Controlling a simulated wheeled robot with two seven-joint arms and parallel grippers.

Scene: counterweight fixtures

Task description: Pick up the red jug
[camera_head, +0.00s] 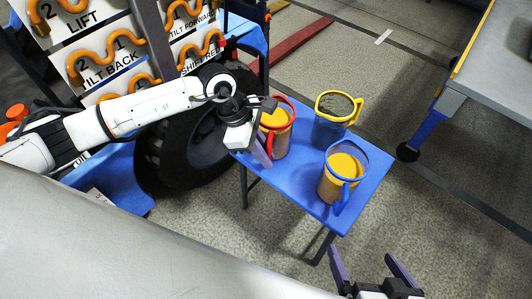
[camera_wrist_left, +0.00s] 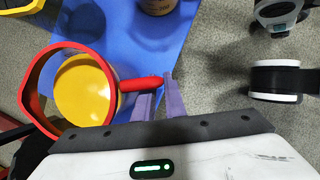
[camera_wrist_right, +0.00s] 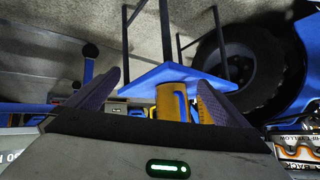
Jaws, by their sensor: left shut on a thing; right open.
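The red jug (camera_head: 275,143) has a red rim and handle and yellow contents. It is at the left side of the small blue table, and I cannot tell whether its base touches the top. My left gripper (camera_head: 264,148) is at its near left side. In the left wrist view, the red jug (camera_wrist_left: 38,80) has its handle between the purple fingers (camera_wrist_left: 159,97), which are shut on it. My right gripper (camera_head: 365,262) is open and empty, low in the foreground, well apart from the table.
The blue table (camera_head: 314,198) also bears a yellow-rimmed jug (camera_head: 329,131) at the back and a blue-rimmed jug (camera_head: 337,187) at the front right. A large black wheel (camera_head: 165,160) stands left of it. A grey workbench (camera_head: 497,95) is at right, with clear floor between.

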